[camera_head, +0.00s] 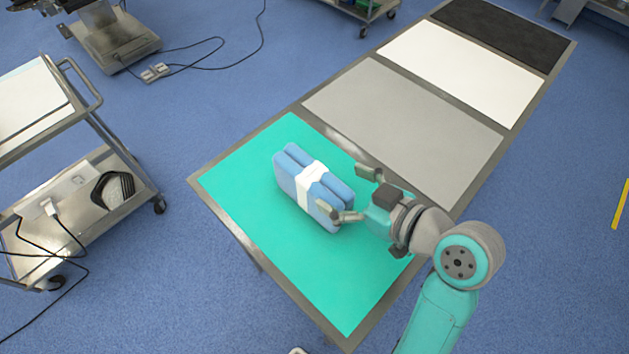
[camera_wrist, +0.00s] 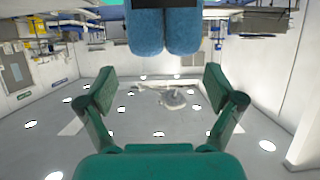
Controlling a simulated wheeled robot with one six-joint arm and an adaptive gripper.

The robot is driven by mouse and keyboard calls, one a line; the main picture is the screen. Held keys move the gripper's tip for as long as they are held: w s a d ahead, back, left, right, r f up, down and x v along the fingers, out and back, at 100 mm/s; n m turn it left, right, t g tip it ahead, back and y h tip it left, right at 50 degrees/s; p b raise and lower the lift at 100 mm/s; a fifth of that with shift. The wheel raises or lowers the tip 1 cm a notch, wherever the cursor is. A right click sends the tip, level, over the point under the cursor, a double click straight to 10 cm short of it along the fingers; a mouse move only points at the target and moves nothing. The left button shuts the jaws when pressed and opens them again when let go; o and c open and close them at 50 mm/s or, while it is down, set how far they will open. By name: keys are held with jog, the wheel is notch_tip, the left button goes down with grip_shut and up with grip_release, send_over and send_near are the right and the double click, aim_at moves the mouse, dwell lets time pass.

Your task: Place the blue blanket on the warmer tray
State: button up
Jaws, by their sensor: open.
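The blue blanket (camera_head: 290,179) is a folded bundle with a white band around its middle. It rests on the green section (camera_head: 254,233) of the long table. My gripper (camera_head: 355,194) is open and empty at the blanket's right end, its fingers spread. The lower finger appears close to that end; I cannot tell whether it touches. In the wrist view, the blanket's rounded end (camera_wrist: 165,32) shows at the top centre, beyond the open fingers (camera_wrist: 159,90) and not between them. No surface is clearly recognisable as the warmer tray.
The table continues to the upper right with grey (camera_head: 405,120), white (camera_head: 462,68) and black (camera_head: 503,32) sections, all bare. A metal cart (camera_head: 125,163) stands at left, with a device on its lower shelf. Cables lie on the blue floor. A yellow strip (camera_head: 621,204) lies at far right.

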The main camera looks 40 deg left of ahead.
aim_at(315, 175)
jog(key=x, duration=0.2)
jog(key=shift+a+f, duration=0.15)
jog(key=shift+a, duration=0.1)
jog(key=shift+x, duration=2.65)
jog(key=shift+s, duration=0.2)
jog(key=shift+c, duration=0.3)
grip_shut()
